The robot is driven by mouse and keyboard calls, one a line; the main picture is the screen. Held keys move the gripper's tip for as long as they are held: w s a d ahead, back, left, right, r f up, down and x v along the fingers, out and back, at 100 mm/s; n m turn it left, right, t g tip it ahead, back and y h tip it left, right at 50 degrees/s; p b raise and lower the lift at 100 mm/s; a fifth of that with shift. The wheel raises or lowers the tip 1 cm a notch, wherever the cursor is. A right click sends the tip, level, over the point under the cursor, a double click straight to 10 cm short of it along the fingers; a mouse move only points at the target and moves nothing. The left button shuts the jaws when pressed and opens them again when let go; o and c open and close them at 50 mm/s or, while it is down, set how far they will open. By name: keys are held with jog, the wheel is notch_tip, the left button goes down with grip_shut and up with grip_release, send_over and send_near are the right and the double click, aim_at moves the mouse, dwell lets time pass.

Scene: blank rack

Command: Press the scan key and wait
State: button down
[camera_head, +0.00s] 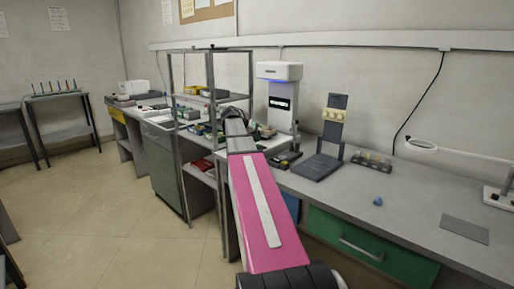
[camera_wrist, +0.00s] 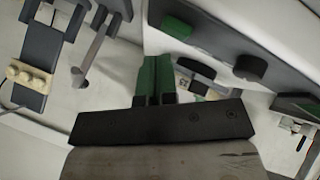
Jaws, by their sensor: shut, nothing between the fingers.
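My gripper shows in the wrist view (camera_wrist: 158,62) with its two green fingers together and nothing between them. Beyond the fingertips is a dark grey panel (camera_wrist: 215,45) that carries a green key (camera_wrist: 176,27) and a black raised part (camera_wrist: 250,67). The fingertips look apart from the green key; I cannot read any label. In the head view a white scanner-like unit (camera_head: 281,72) stands on the bench, with a blue light strip and a dark display. My pink arm reaches toward the bench left of it, and my gripper cannot be made out there.
A dark stand (camera_head: 317,167) with cream knobs is right of the white unit; it also shows in the wrist view (camera_wrist: 38,60). A metal-framed rack (camera_head: 211,95) rises close to my arm.

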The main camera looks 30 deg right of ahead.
jog(key=shift+r, duration=2.55)
